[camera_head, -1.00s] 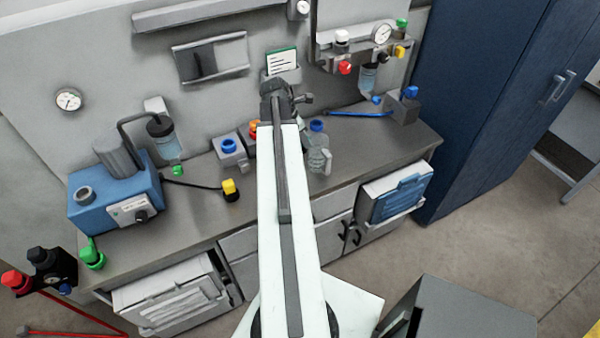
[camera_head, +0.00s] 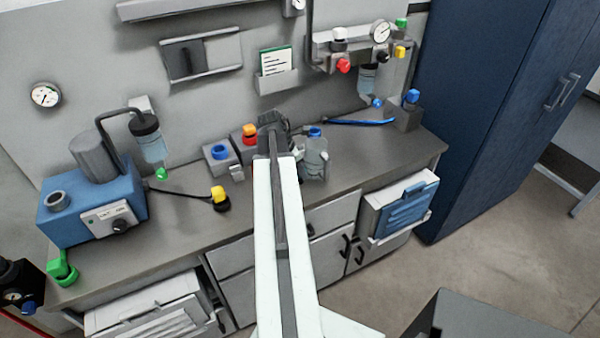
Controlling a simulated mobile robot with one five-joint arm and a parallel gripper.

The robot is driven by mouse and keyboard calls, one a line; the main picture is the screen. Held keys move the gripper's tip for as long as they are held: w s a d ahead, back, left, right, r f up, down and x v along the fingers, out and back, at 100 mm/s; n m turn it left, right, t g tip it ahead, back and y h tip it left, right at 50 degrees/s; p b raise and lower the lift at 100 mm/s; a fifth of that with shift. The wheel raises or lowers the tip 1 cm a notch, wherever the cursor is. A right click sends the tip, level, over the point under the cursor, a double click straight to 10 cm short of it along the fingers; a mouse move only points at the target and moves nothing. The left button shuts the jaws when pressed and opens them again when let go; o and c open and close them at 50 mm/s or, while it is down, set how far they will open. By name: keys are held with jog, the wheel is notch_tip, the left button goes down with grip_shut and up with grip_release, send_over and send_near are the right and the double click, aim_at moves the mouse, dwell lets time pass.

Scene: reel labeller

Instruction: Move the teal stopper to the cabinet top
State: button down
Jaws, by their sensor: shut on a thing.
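My gripper (camera_head: 272,122) is at the far end of my white arm, over the back middle of the bench. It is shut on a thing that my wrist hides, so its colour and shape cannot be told. I cannot make out a teal stopper anywhere in view. A grey low cabinet (camera_head: 480,318) shows its flat, bare top at the bottom right, far from my gripper. A tall blue cabinet (camera_head: 485,110) stands at the right, with its top out of view.
A clear bottle with a blue cap (camera_head: 313,158) stands just right of my gripper. Blocks with blue (camera_head: 220,155) and orange (camera_head: 250,135) knobs are left of it. A blue pump (camera_head: 92,208) fills the bench's left.

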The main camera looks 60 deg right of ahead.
jog(key=shift+f, duration=0.2)
jog(key=c, duration=1)
grip_release()
jog(key=shift+r, duration=0.1)
jog(key=p+v, duration=1.1)
jog(key=v, duration=0.1)
jog(key=shift+r, duration=0.15)
